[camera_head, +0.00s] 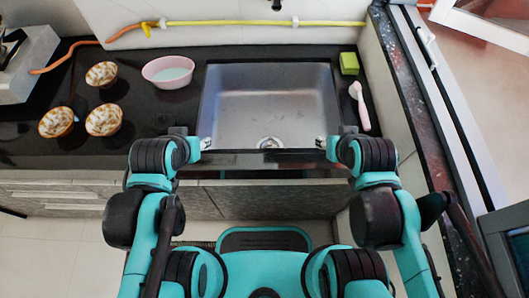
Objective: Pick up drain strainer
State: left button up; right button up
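The drain strainer (269,142) is a small round metal piece at the front middle of the steel sink (270,97), partly cut off by the sink's front edge. My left gripper (207,143) is at the front left corner of the sink, left of the strainer and apart from it. My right gripper (321,143) is at the front right corner, right of the strainer and apart from it. Both grippers are too small to show whether they are open, and I see nothing held in them.
A pink bowl (168,72) stands left of the sink, with patterned bowls (104,119) farther left. A green sponge block (349,63) and a pink-handled brush (360,106) lie to the right. A yellow hose (230,23) runs along the back wall. The sink is otherwise empty.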

aim_at(269, 144)
jog(key=i+l, duration=0.1)
jog(key=k+j+z, duration=0.2)
jog(key=j, duration=0.25)
jog(key=k+j+z, duration=0.2)
jog(key=j, duration=0.2)
jog(key=z, duration=1.25)
